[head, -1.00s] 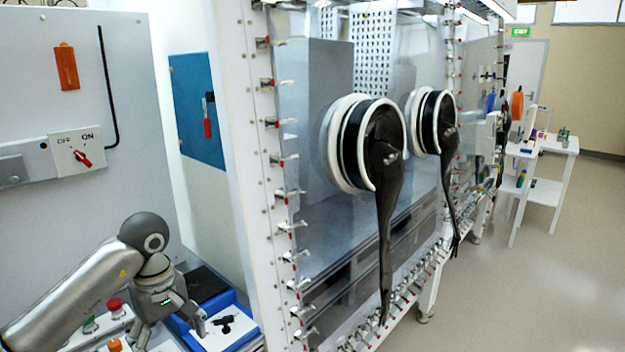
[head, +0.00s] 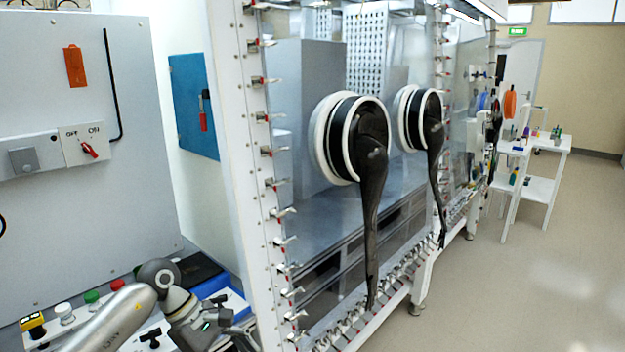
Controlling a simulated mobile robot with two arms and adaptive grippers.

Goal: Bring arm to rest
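My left arm comes in at the bottom left, and my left gripper (head: 236,338) is at the bottom edge of the head view, partly cut off. It is in front of a blue-rimmed tray (head: 236,298) on the bench, beside the glovebox frame. Nothing can be made out held in it, and its fingers do not show clearly enough to tell open from shut. My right gripper is not in view.
The glovebox (head: 240,190) fills the middle, with two black gloves (head: 371,200) hanging outside its ports. A panel with a red switch (head: 89,149) and a bench with coloured buttons (head: 92,297) are at left. Clear floor and a white cart (head: 540,190) are at right.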

